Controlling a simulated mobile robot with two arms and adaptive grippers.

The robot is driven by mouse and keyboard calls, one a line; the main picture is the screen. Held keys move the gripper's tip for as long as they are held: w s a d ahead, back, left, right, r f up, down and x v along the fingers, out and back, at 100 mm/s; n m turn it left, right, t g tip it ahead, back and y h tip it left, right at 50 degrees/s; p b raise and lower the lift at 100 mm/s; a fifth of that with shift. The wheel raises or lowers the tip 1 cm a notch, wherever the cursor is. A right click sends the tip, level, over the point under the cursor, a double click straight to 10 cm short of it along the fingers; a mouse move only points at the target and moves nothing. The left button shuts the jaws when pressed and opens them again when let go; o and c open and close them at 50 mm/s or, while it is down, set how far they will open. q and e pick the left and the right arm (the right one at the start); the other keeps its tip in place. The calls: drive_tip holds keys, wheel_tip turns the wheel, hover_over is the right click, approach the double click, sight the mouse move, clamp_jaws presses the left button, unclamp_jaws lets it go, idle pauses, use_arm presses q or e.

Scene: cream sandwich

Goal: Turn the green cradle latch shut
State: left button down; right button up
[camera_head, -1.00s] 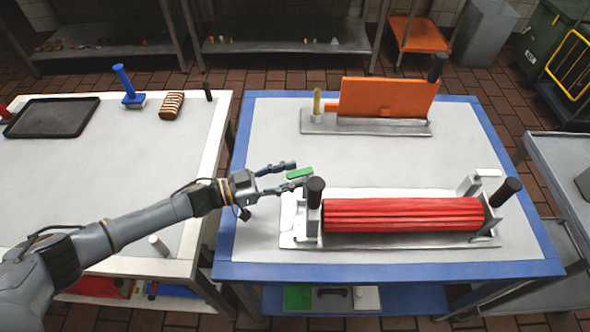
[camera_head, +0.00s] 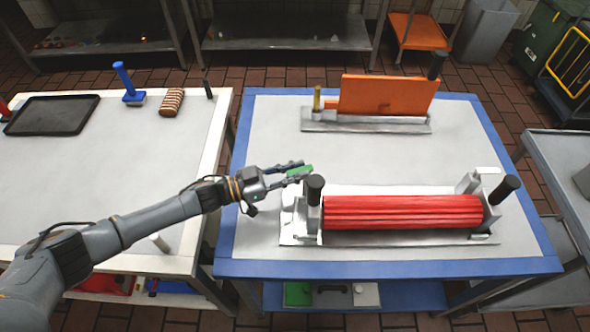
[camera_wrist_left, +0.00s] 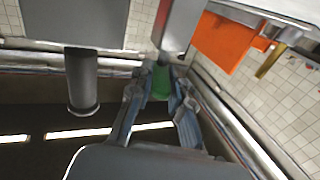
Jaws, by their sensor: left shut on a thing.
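The green cradle latch (camera_head: 300,171) sits at the back left end of the metal cradle (camera_head: 400,238) that holds a red ribbed roller (camera_head: 402,213). My left gripper (camera_head: 298,170) reaches it from the left, its fingers shut on the latch. In the left wrist view, the green latch (camera_wrist_left: 160,82) shows between the two fingertips (camera_wrist_left: 160,95), partly hidden by them. A black-topped post (camera_head: 315,190) stands just in front of the latch. My right gripper is not in view.
An orange plate on a metal base (camera_head: 388,97) stands at the back of the blue-edged table (camera_head: 390,270). The left table (camera_head: 100,190) bears a black tray (camera_head: 52,116), a blue-handled tool (camera_head: 127,88) and a striped block (camera_head: 172,102). The blue-edged table is bare left of the orange plate.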

use_arm(q)
drive_tip(key=n+t+y+p, duration=0.1)
drive_tip(key=t, duration=0.1)
drive_tip(key=s+n+t+y+p, duration=0.1)
drive_tip(key=n+t+y, duration=0.1)
drive_tip(key=d+n+t+y+p, duration=0.1)
drive_tip(key=n+t+p, duration=0.1)
drive_tip(key=shift+s+r+t, duration=0.1)
drive_tip(key=shift+s+t, duration=0.15)
drive_tip(key=shift+t, duration=0.15)
drive_tip(key=shift+s+d+n+t+y, duration=0.1)
drive_tip(key=shift+d+n+t+y, duration=0.05)
drive_tip(key=shift+n+t+y, duration=0.55)
drive_tip(key=shift+s+d+n+t+y, duration=0.1)
drive_tip(key=shift+n+t+y, duration=0.3)
drive_tip(key=shift+n+y, duration=0.45)
drive_tip(key=shift+y, duration=0.35)
drive_tip(key=c, duration=1.3)
unclamp_jaws()
drive_tip(key=shift+o, duration=0.4)
